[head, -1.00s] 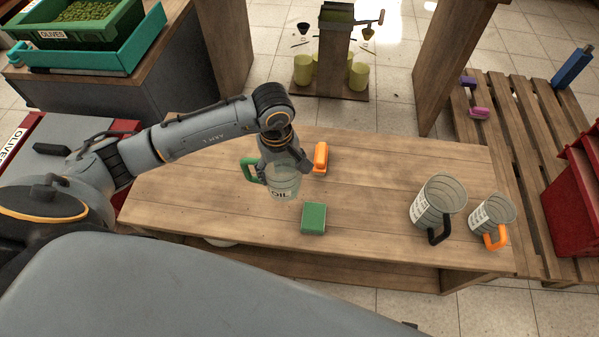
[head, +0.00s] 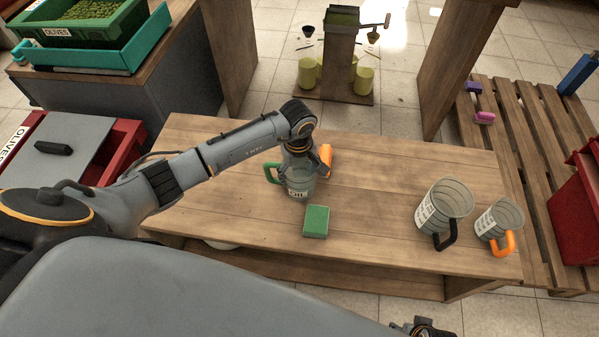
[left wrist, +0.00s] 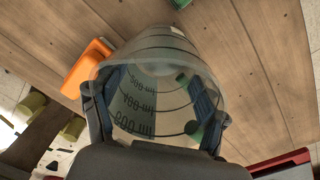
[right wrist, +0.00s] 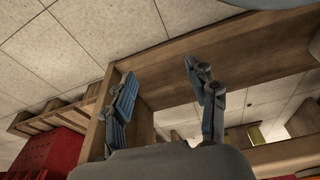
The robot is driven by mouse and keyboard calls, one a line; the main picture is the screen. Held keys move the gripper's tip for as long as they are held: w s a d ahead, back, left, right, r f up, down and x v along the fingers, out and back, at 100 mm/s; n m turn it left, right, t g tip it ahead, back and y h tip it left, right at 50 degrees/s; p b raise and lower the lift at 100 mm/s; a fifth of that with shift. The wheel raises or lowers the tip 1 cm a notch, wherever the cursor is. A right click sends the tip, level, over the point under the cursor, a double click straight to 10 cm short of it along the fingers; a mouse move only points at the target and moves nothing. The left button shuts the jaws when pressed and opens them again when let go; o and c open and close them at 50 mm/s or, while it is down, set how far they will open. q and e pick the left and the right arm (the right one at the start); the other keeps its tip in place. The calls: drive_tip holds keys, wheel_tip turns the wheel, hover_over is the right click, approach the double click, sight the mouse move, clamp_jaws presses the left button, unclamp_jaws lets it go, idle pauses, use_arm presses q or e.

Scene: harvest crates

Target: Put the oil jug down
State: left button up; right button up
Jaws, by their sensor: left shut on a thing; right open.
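The oil jug (head: 299,188) is clear, with a green handle and an OIL label. My left gripper (head: 301,163) is shut on it, over the wooden table (head: 215,215). In the left wrist view the jug (left wrist: 165,50) fills the space between the two fingers, its measuring marks showing. It looks upright, at or just above the tabletop; I cannot tell whether its base touches. My right gripper (right wrist: 163,88) is open and empty, low beside the table; part of it shows at the head view's bottom edge.
A green block (head: 316,221) lies just in front of the jug, and an orange object (head: 326,158) close behind it to the right. Two more jugs, black-handled (head: 444,206) and orange-handled (head: 499,219), stand at the table's right end. The middle right is clear.

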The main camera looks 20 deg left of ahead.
use_arm(q)
drive_tip(key=o, duration=1.6)
